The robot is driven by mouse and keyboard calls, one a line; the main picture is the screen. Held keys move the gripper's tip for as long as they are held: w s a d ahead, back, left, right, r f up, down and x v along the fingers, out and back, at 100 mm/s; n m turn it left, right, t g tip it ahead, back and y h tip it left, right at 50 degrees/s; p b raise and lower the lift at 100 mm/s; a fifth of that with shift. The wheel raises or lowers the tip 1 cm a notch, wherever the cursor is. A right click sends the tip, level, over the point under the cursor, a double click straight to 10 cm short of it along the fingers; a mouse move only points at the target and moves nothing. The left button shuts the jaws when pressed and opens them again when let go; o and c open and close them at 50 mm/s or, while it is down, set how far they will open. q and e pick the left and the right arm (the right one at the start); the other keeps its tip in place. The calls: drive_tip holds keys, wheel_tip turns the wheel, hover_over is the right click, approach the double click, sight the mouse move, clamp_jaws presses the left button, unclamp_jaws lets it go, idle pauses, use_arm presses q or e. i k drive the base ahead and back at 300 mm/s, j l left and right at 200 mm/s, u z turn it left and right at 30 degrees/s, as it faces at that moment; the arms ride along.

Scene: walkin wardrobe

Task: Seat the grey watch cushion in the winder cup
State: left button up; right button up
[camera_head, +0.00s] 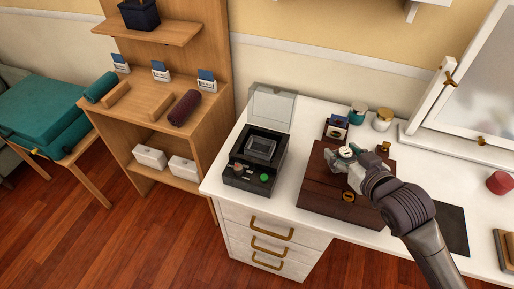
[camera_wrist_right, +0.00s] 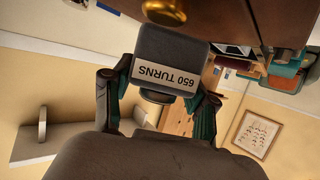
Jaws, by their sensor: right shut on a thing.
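My right gripper (camera_head: 346,160) is over the dark brown wooden box on the white dresser. The right wrist view shows its two fingers (camera_wrist_right: 163,92) shut on a dark grey block with rounded corners, which looks like the grey watch cushion (camera_wrist_right: 170,46). A pale label on it reads "650 TURNS", upside down in that view. In the head view the held piece is small and hard to make out. The black winder (camera_head: 238,178) stands to the left with its clear lid (camera_head: 272,106) up. Its square grey cup (camera_head: 261,149) faces up. My left gripper is out of view.
The wooden box (camera_head: 322,194) has a brass fitting at its front. Two small lidded jars (camera_head: 382,119), a card stand (camera_head: 336,128) and a mirror (camera_head: 470,95) are behind it. Bare white top (camera_head: 297,140) lies between box and winder. Wooden shelves (camera_head: 130,125) stand left.

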sight(260, 150)
drive_tip(key=i+j+z, duration=0.25)
drive_tip(key=j, duration=0.65)
drive_tip(key=i+j+z, duration=0.1)
drive_tip(key=j+z, duration=0.2)
drive_tip(key=j, duration=0.55)
drive_tip(key=j+z, duration=0.25)
drive_tip(key=j, duration=0.7)
drive_tip(key=i, duration=0.05)
